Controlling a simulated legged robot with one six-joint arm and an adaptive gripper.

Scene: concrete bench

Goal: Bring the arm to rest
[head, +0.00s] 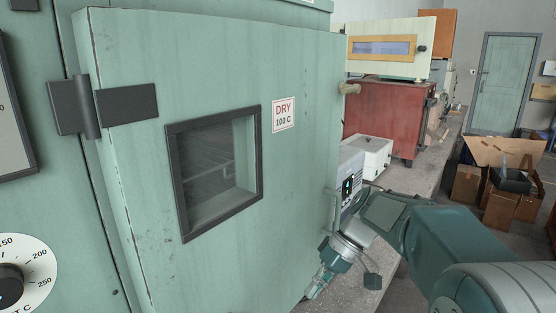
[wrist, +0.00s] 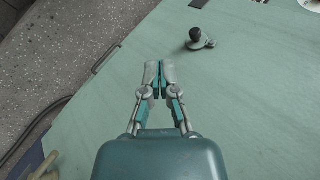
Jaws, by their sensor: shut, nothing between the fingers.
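My gripper (head: 313,288) is at the lower right of the green cabinet door in the head view, beside the door's right edge. In the wrist view my gripper (wrist: 160,72) has its fingertips together, with nothing between them. It is in front of a pale green panel (wrist: 245,95); I cannot tell whether it touches it. My arm (head: 440,240) is bent, reaching in from the lower right.
A white box (head: 367,155) and a red cabinet (head: 390,115) stand on the bench behind. Cardboard boxes (head: 500,205) lie on the floor at right.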

